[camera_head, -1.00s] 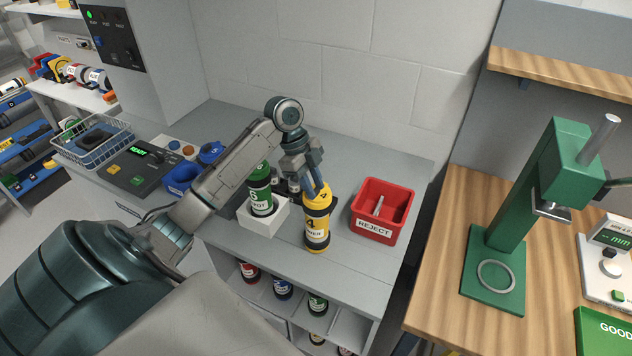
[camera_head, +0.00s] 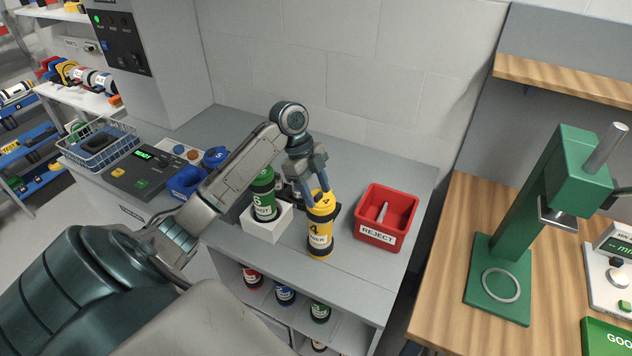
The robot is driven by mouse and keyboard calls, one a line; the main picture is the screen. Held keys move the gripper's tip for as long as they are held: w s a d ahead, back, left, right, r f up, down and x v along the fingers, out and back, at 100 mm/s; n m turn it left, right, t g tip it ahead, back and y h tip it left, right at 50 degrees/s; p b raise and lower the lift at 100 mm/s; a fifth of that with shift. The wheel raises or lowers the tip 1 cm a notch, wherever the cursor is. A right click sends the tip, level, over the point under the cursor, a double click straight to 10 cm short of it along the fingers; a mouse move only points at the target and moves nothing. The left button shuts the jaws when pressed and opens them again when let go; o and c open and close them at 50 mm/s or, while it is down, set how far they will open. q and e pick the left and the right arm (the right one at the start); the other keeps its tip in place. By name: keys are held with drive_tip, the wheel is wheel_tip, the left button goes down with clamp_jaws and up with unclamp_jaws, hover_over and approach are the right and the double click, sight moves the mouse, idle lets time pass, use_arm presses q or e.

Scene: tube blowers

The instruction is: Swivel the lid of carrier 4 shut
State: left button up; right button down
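The yellow carrier 4 (camera_head: 319,236) stands upright on the grey bench, with a black band around its middle and a yellow top marked 4. Its lid (camera_head: 323,201) is at the top, partly hidden by my gripper; I cannot tell how far it is swivelled. My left gripper (camera_head: 319,194) points down at the lid, its fingers apart on either side of the top. Whether the fingers touch the lid is too small to tell. My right gripper is not in view.
A green carrier (camera_head: 264,194) stands in a white block (camera_head: 264,228) just left of carrier 4. A red REJECT bin (camera_head: 384,215) stands to the right. Blue containers (camera_head: 186,182) and a control panel (camera_head: 145,172) are further left. A green press (camera_head: 497,263) stands on the wooden table.

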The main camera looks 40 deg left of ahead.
sight(318, 193)
use_arm(q)
drive_tip(key=b+v, duration=0.2)
drive_tip(key=v, duration=0.2)
drive_tip(key=shift+a+r, duration=0.15)
drive_tip(key=shift+r, duration=0.05)
drive_tip(key=p+v, duration=0.1)
drive_tip(key=v, duration=0.5)
drive_tip(key=shift+r+p, duration=0.2)
drive_tip(key=shift+p, duration=0.2)
